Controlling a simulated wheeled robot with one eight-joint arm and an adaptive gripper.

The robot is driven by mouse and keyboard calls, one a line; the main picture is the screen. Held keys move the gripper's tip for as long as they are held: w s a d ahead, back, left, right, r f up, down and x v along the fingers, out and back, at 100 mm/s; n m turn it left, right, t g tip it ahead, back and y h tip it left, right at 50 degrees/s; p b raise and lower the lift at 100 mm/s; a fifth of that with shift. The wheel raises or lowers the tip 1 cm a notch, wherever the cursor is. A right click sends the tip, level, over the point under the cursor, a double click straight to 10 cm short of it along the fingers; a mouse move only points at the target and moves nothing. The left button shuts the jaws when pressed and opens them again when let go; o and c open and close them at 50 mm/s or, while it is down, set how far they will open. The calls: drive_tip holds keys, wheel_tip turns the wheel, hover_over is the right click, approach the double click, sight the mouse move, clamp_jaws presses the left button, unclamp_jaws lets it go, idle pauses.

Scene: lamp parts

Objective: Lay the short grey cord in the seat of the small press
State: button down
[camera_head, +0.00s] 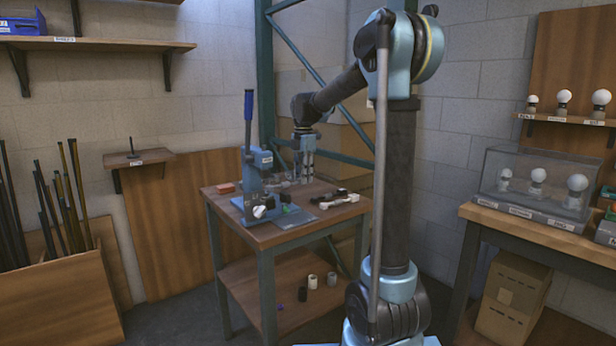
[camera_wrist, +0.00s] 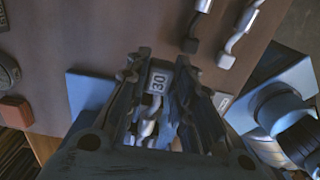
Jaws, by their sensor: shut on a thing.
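The small press (camera_head: 252,168) is blue, with a tall dark-blue lever, and stands at the left part of the wooden table. My gripper (camera_head: 304,176) points down over the table, right of and behind the press. In the wrist view my gripper (camera_wrist: 160,60) is shut on a short pale-grey cord (camera_wrist: 147,128), which lies between the fingers. The cord's lower part is hidden by the gripper. The press seat cannot be made out clearly, and the held cord is too small to tell in the head view.
Black and white cords (camera_head: 341,200) lie on the right of the tabletop; two cords also show in the wrist view (camera_wrist: 240,32). A red block (camera_head: 225,188) lies at the left of the table (camera_head: 262,233). Black and white cylinders (camera_head: 331,279) stand on the lower shelf.

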sight(286, 182)
drive_tip(key=shift+s+a+f, duration=0.1)
drive_tip(key=shift+s+a, duration=0.65)
drive_tip(key=shift+a, duration=0.3)
drive_tip(key=shift+s+a, duration=0.8)
drive_tip(key=shift+a, duration=0.3)
drive_tip(key=shift+s+a+f, duration=0.1)
drive_tip(key=shift+s+a, duration=0.65)
drive_tip(key=shift+a, duration=0.3)
drive_tip(key=shift+f, duration=0.65)
drive_tip(key=c, duration=1.3)
unclamp_jaws()
wheel_tip(286, 182, up, 12)
drive_tip(key=shift+d+f, duration=0.1)
drive_tip(key=shift+d, duration=0.05)
